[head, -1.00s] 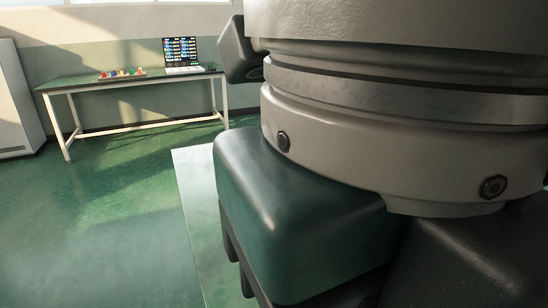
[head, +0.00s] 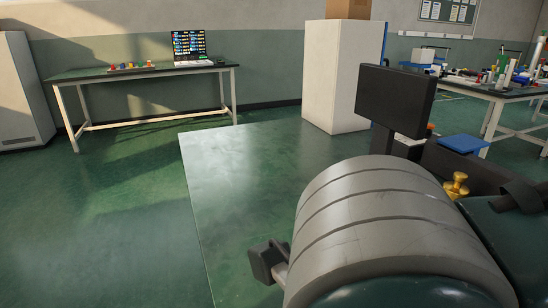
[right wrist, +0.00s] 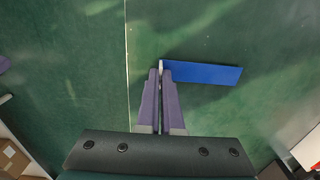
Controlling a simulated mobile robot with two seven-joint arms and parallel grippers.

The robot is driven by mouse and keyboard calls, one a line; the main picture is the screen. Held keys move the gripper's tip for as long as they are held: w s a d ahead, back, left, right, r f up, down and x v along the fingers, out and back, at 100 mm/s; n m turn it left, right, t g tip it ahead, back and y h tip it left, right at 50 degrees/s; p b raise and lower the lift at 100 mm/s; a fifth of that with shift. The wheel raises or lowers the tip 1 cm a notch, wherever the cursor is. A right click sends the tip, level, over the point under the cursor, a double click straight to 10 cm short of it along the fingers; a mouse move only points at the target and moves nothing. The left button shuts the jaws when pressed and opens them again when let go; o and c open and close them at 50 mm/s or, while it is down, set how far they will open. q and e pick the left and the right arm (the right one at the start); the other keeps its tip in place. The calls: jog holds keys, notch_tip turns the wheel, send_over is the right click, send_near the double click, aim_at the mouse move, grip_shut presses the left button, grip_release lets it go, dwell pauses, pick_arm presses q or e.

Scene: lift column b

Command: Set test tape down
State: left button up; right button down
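In the right wrist view my right gripper (right wrist: 160,70) has its two purple fingers close together, with a thin pale edge between the tips. A flat blue strip (right wrist: 205,73) runs from the fingertips to the right, above green floor, and looks gripped at its left end. I cannot tell whether this strip is the test tape. No other tape can be made out. I do not make out my left gripper in the head view.
A long table (head: 90,76) with a laptop (head: 189,44) and small coloured items (head: 130,66) stands at the back left. A white cabinet (head: 338,75) carries a cardboard box (head: 348,9). A cluttered workbench (head: 500,92) is at right. Green floor lies open at left.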

jog(key=shift+f, duration=0.25)
jog(key=c, duration=1.1)
grip_release()
jog(key=shift+r, duration=0.1)
notch_tip(320, 180, up, 12)
jog(key=p, duration=0.3)
jog(key=shift+r+p, duration=0.1)
jog(key=shift+p, duration=0.2)
